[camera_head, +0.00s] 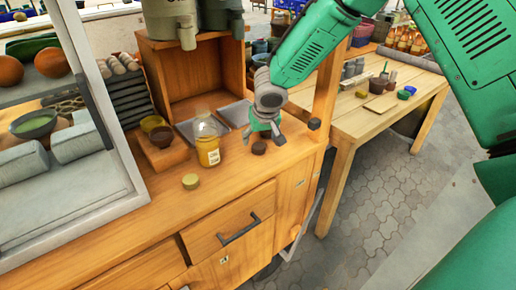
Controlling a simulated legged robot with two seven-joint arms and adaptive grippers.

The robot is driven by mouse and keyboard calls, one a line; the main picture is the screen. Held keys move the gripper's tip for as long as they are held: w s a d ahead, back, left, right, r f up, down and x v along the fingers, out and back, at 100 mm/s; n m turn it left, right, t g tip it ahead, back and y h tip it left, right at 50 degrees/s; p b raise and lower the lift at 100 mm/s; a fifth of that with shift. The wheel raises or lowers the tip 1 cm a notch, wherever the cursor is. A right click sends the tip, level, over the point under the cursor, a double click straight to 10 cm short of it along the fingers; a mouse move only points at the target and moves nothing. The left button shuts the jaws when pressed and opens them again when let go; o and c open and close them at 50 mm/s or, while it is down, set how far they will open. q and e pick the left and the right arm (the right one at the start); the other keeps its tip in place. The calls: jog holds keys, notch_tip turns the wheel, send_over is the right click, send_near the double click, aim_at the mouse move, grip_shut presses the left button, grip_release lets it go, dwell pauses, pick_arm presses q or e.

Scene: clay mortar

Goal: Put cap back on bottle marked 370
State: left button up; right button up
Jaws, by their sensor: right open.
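A clear glass bottle (208,153) with yellow contents and a pale label stands upright on the wooden counter. The marking on its label is too small to read, and no cap shows on its top. A dark brown round cap (259,148) lies on the counter to the right of the bottle. A yellow-green round cap (191,181) lies in front of the bottle, to the left. My right gripper (265,137) is open, pointing down just behind and above the dark cap; I cannot tell whether it touches it. My left gripper is not in view.
Small bowls on a wooden block (161,153) stand left of the bottle. Behind are an open wooden cabinet (199,78) and grey trays (236,113). A wooden post (328,85) rises right of my gripper. The counter front has a drawer (232,222).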

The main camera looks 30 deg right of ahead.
aim_at(259, 146)
jog(key=x, duration=0.5)
jog(key=shift+w+d+f, duration=0.1)
jog(key=shift+d+f, duration=0.05)
jog(key=shift+f, duration=0.05)
jog(key=shift+r, duration=0.1)
jog(key=c, duration=0.8)
